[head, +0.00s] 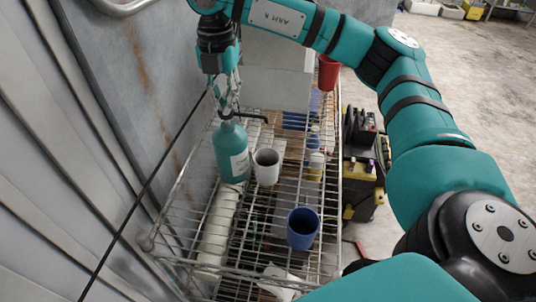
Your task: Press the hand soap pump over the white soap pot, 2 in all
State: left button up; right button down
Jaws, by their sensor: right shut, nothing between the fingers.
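The hand soap pump is a teal bottle (231,153) with a pale label and a dark nozzle (252,115) pointing right. It stands upright on a wire rack. The white soap pot (266,168) stands close to its right, its open mouth up. The nozzle's tip shows above the pot in the picture; I cannot tell whether it is exactly over the mouth. My right gripper (227,108) is shut and empty, pointing down at the pump head. The fingertips hide the top of the pump, and I cannot tell whether they touch it. My left gripper is not in view.
A blue pot (302,228) stands nearer on the wire rack (176,240). A red cup (328,73) is at the back right. A grey wall (125,90) runs along the left. Dark and yellow equipment (362,165) stands right of the rack; open floor lies beyond.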

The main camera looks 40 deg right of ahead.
jog(key=shift+f+b, duration=0.35)
jog(key=shift+f, duration=0.3)
jog(key=shift+r+p, duration=1.25)
jog(key=shift+r, duration=0.65)
jog(key=shift+r, duration=0.15)
notch_tip(320, 180, up, 6)
jog(key=p, duration=0.4)
